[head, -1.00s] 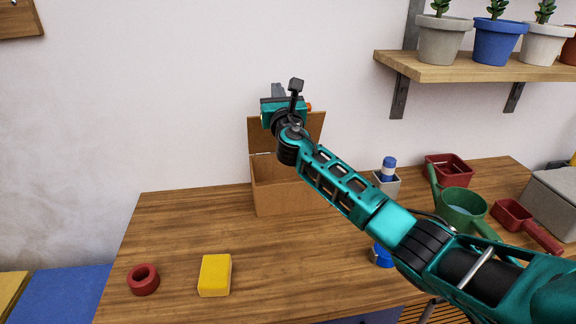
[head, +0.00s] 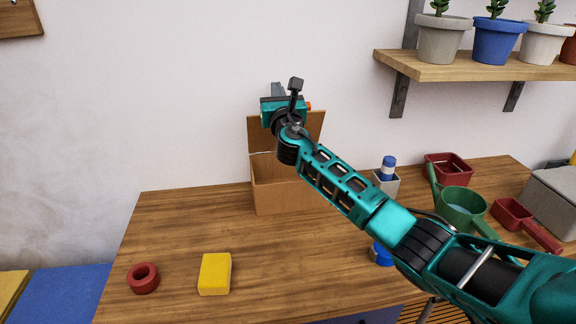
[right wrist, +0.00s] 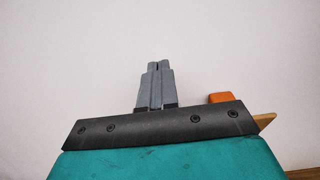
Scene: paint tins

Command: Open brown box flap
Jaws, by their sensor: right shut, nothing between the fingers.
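The brown box (head: 285,196) stands on the wooden table against the wall, partly hidden behind my right arm. Its flap (head: 263,135) stands raised and upright along the back side. My right gripper (head: 277,89) is above the box near the flap's top edge, with part of the flap hidden behind my wrist. In the right wrist view the two grey fingers (right wrist: 157,72) are together with nothing between them, against the bare wall. A small wooden corner (right wrist: 265,121) shows at the right behind the gripper body. My left gripper is not in view.
A red ring (head: 143,279) and a yellow block (head: 214,274) lie at the table's front left. A green watering can (head: 462,208), a red tray (head: 449,168) and a red scoop (head: 513,215) stand right. A shelf (head: 470,68) with pots hangs above right.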

